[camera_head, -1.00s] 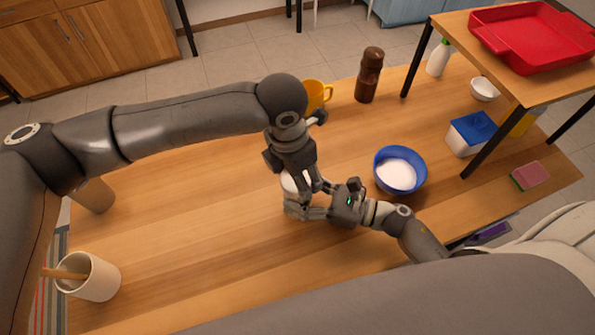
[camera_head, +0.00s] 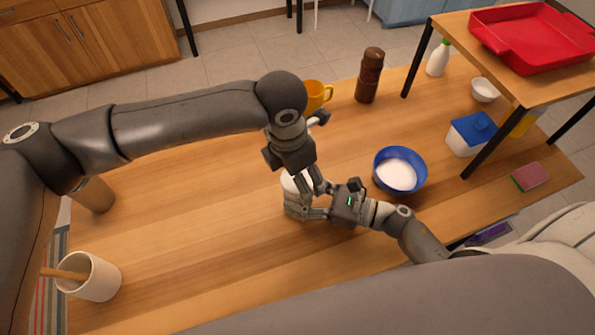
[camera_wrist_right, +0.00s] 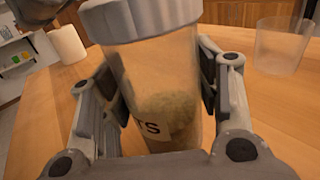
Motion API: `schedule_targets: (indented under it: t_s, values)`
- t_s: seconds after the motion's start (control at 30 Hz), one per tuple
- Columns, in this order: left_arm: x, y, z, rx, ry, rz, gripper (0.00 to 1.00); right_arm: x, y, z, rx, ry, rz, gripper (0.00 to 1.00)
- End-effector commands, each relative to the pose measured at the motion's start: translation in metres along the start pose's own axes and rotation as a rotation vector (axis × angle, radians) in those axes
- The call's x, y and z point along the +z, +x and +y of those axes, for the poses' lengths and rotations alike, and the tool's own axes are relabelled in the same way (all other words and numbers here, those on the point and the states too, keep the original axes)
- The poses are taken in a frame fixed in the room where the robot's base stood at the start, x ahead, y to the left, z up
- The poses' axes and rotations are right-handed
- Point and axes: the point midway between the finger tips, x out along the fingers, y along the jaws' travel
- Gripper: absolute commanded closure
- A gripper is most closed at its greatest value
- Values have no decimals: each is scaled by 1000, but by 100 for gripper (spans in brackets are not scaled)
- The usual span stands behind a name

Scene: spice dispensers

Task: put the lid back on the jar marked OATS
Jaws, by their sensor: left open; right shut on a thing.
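The jar (camera_wrist_right: 165,85) is clear, holds pale oats and has a label of which only "TS" shows. It stands between the fingers of my right gripper (camera_wrist_right: 155,95), which is shut on it. A grey-white lid (camera_wrist_right: 150,16) sits on the jar's mouth; I cannot tell whether it is fully seated. In the head view the white lid (camera_head: 292,183) shows beside my left gripper (camera_head: 313,185), which is open close over the jar's top. My right gripper (camera_head: 312,212) reaches in from the right there, and the arms hide most of the jar.
A blue bowl (camera_head: 385,183) of white powder stands to the right of the grippers. A yellow mug (camera_head: 318,94) and brown mill (camera_head: 369,76) stand behind. A white cup (camera_head: 95,280) with a wooden utensil is front left.

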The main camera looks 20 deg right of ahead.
Motion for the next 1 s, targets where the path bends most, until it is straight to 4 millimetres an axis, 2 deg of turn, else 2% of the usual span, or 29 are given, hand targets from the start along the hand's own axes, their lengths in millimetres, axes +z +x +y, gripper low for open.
schedule_targets:
  t_s: [0.33,0.57,0.6,0.7,0.87,1.0]
  values:
    - [5,-40,0,0,0,-2,15,-1,0,0,0,1,1,100]
    - [5,-42,0,0,0,0,15,0,0,0,0,1,1,100]
    - [5,-42,0,0,0,0,19,0,0,0,0,1,1,100]
    - [5,-42,0,0,-14,0,19,0,0,0,0,1,1,100]
    - [6,-42,0,1,-135,3,19,0,0,0,0,1,1,100]
    - [6,-44,0,3,-343,9,19,0,0,0,0,1,1,100]
